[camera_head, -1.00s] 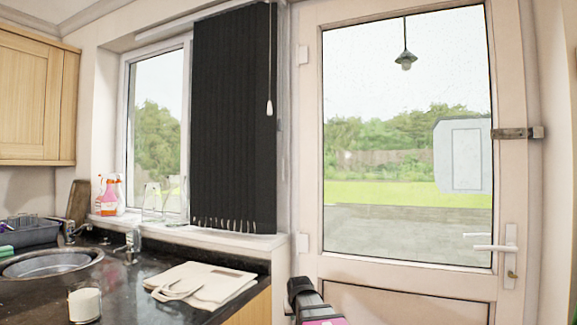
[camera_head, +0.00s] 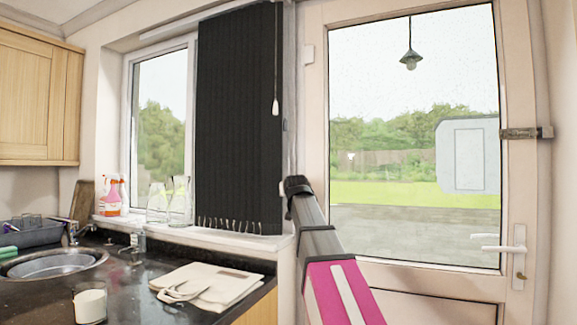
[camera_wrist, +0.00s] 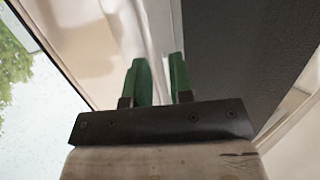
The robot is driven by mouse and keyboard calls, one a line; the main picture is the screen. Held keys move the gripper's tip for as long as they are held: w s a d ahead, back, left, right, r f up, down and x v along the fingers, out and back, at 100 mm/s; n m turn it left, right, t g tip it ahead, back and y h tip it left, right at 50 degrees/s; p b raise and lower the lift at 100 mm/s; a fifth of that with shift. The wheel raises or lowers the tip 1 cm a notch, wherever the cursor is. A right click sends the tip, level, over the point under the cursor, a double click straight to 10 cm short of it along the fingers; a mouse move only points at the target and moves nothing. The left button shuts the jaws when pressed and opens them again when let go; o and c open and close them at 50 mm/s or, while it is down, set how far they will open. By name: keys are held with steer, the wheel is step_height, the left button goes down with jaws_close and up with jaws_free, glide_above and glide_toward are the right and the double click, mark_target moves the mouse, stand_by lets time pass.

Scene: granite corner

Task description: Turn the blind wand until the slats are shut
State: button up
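The blind (camera_head: 238,120) hangs as a dark panel of vertical slats over the right part of the window, with pale pieces along its lower edge. The slats look close together; I cannot tell their exact angle. A thin cord or wand with a pale end (camera_head: 275,107) hangs along the blind's right edge. In the wrist view, my gripper (camera_wrist: 160,62) has two green fingers held apart, with a gap between them and nothing clearly gripped. A dark textured surface, apparently the blind (camera_wrist: 235,50), lies right of the fingers. The wand is not clear there.
The glazed door (camera_head: 415,230) with a white handle (camera_head: 497,243) stands right of the blind. A dark counter (camera_head: 135,285) holds a cloth bag (camera_head: 215,287), a white mug (camera_head: 90,303) and a sink (camera_head: 50,266). Glass jugs (camera_head: 168,203) and a spray bottle (camera_head: 111,195) stand on the sill.

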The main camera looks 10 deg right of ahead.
steer(key=t, duration=0.2)
glide_toward(288, 164)
steer(key=s, duration=0.1)
steer(key=w, duration=1)
steer(key=shift+w+d+r, duration=0.1)
steer(key=shift+w+d, duration=0.1)
steer(key=shift+d, duration=0.2)
jaws_close()
